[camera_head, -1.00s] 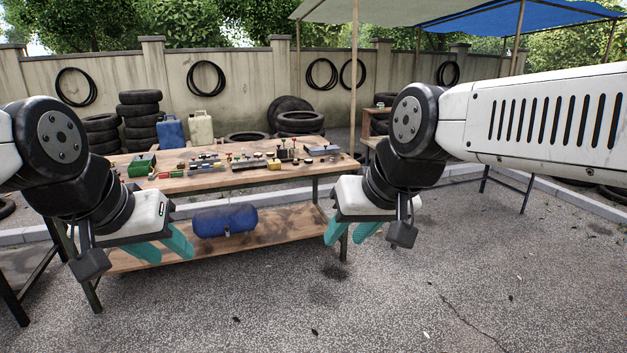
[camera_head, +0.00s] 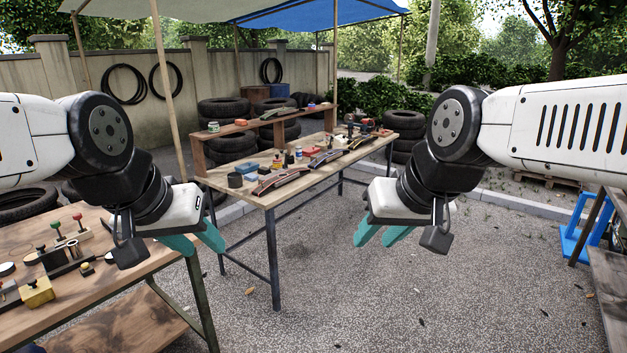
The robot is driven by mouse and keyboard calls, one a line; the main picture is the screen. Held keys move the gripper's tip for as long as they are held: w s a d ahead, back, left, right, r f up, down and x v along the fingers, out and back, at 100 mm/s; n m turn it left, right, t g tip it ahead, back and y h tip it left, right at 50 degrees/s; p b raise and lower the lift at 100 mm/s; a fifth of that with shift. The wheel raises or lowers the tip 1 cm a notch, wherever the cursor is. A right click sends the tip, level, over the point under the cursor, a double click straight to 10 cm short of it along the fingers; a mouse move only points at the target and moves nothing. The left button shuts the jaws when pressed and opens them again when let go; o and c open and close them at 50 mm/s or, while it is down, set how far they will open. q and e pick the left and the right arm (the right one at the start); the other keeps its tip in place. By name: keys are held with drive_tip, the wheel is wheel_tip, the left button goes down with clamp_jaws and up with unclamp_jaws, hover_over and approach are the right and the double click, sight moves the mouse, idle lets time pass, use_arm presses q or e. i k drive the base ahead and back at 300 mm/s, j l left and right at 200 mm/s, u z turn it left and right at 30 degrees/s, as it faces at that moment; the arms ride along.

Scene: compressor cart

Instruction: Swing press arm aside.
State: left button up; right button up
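I cannot pick out a press arm for certain in the head view. Small fixtures with red and green knobs (camera_head: 68,228) stand on the near wooden table (camera_head: 110,290) at the lower left. A yellow block (camera_head: 37,292) sits in front of them. My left gripper (camera_head: 204,248) is open and empty, its teal fingers apart, by the right end of that table. My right gripper (camera_head: 373,242) is open and empty over the paved ground, right of the far workbench. Neither gripper touches anything.
A far workbench (camera_head: 268,199) with a raised shelf holds curved pieces, jars and small tools. Stacked tyres (camera_head: 222,112) stand behind it. A blue stand (camera_head: 577,240) and a dark-framed table (camera_head: 612,285) are at the right edge. Open pavement (camera_head: 400,310) lies between.

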sight(363, 127)
drive_tip(key=i+l+z, duration=0.3)
drive_tip(key=i, duration=0.25)
drive_tip(key=i+z, duration=0.35)
drive_tip(key=i, duration=0.2)
drive_tip(key=i+j+z, duration=0.3)
drive_tip(key=i, duration=0.25)
drive_tip(key=i+j+z, duration=0.1)
drive_tip(key=i+z, duration=0.25)
drive_tip(key=i, duration=0.9)
drive_tip(key=i+l+u, duration=0.1)
drive_tip(key=i, duration=0.6)
drive_tip(key=i+l, duration=0.15)
drive_tip(key=i, duration=0.5)
drive_tip(key=i+l+u, duration=0.1)
drive_tip(key=i+u, duration=0.2)
drive_tip(key=i, duration=0.2)
drive_tip(key=i+l+u, duration=0.25)
drive_tip(key=i, duration=0.2)
